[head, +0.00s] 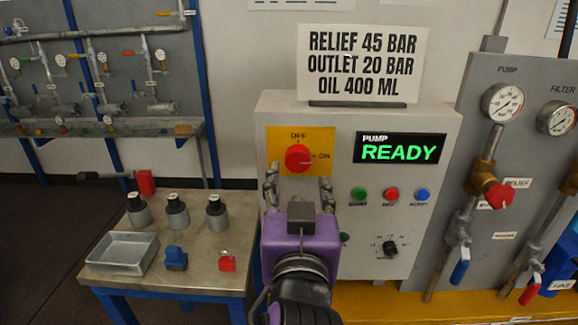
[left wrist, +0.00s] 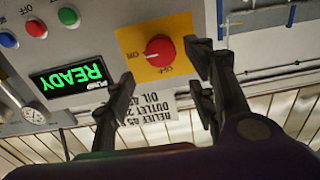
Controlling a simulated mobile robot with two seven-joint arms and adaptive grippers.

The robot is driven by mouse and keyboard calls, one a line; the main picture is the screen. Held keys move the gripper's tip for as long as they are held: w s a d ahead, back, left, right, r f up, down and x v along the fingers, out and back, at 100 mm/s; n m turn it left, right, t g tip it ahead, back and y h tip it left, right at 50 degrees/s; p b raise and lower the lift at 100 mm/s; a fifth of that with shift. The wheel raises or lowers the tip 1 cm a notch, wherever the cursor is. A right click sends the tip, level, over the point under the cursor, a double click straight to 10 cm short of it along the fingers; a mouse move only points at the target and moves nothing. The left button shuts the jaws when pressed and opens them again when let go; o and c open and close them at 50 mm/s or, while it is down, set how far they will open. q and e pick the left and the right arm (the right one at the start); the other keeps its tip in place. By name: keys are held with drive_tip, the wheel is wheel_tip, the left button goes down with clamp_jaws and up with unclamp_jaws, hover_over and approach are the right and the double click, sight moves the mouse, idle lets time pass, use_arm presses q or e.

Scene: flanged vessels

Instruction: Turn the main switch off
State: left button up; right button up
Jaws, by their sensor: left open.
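The main switch is a red rotary knob (head: 298,158) on a yellow plate (head: 275,141) at the upper left of the grey pump cabinet. OFF is printed above the knob and ON to its right; its pointer appears to face ON. My left gripper (head: 298,177) is open in front of the cabinet, its fingers on either side just below the knob in the head view. In the left wrist view the red knob (left wrist: 160,49) shows beyond the open fingers of the gripper (left wrist: 158,72), apart from them. My right gripper is not in view.
The cabinet carries a READY display (head: 400,149), green, red and blue buttons (head: 391,194) and a black selector (head: 390,248). A steel table (head: 200,258) with a tray (head: 121,252) and fittings stands left. A panel with gauges (head: 502,102) and valves stands right.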

sight(301, 163)
use_arm(q)
drive_tip(key=w, duration=0.7)
drive_tip(key=shift+d+p, duration=0.1)
drive_tip(key=shift+p, duration=0.3)
drive_tip(key=shift+w, duration=0.35)
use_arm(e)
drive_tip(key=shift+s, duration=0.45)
use_arm(q)
drive_tip(key=shift+f, duration=0.1)
drive_tip(key=shift+c, duration=0.4)
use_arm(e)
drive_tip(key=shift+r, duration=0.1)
use_arm(q)
drive_tip(key=c, duration=1)
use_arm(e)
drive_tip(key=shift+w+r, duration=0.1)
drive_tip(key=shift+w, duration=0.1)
